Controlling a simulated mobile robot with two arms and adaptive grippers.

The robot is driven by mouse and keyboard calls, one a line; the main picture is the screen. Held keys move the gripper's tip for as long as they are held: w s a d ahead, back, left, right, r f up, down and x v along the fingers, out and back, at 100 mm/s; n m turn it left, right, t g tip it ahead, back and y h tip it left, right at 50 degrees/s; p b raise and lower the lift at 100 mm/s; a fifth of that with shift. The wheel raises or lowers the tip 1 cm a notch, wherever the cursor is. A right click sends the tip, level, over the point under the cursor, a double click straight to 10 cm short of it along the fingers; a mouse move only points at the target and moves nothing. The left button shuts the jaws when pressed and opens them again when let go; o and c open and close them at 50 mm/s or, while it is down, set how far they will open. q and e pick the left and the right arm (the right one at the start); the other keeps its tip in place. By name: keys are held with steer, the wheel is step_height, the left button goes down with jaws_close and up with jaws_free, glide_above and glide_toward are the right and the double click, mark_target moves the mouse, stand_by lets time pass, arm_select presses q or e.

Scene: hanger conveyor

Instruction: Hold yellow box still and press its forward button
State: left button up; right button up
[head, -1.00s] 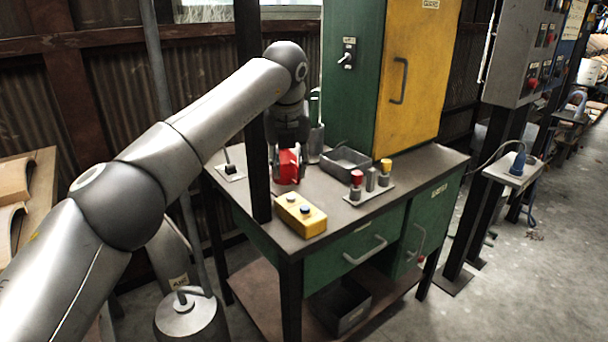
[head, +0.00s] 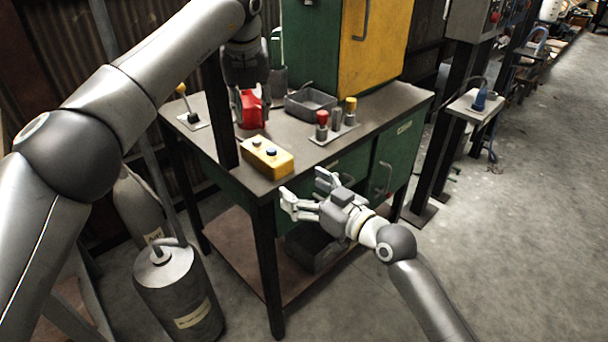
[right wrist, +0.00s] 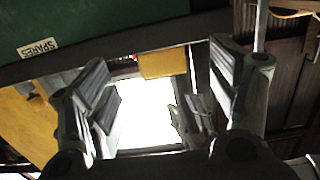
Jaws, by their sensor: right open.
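In the right wrist view, a yellow block that looks like the box (right wrist: 162,65) shows beyond the open fingers (right wrist: 147,108). My left gripper (head: 247,85) points down behind the box, at a red object (head: 250,112). Its fingers are too unclear to tell their grip.
The workbench (head: 385,115) also holds a grey tray (head: 311,101), a panel of red, grey and yellow knobs (head: 336,132) and a lever (head: 191,113). A green and yellow cabinet (head: 375,45) stands behind. A grey canister (head: 180,290) is on the floor at left.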

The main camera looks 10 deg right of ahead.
mark_target(271, 154)
steer(key=shift+t+y, duration=0.3)
steer(key=shift+y, duration=0.1)
steer(key=w+a+r, duration=0.1)
steer(key=w+a, duration=0.1)
steer(key=w, duration=0.1)
steer(key=w+a+r, duration=0.1)
steer(key=w+a, duration=0.1)
steer(key=w, duration=0.1)
steer(key=w+a+r, duration=0.1)
steer(key=w+a, duration=0.1)
steer(key=w, duration=0.1)
steer(key=shift+w+a+r, duration=0.1)
steer(key=shift+w+a, duration=0.2)
steer(key=shift+c, duration=0.2)
arm_select(q)
steer(key=shift+c, duration=0.2)
arm_select(e)
steer(key=c, duration=1.2)
arm_select(q)
jaws_close()
arm_select(e)
steer(key=shift+o, duration=0.2)
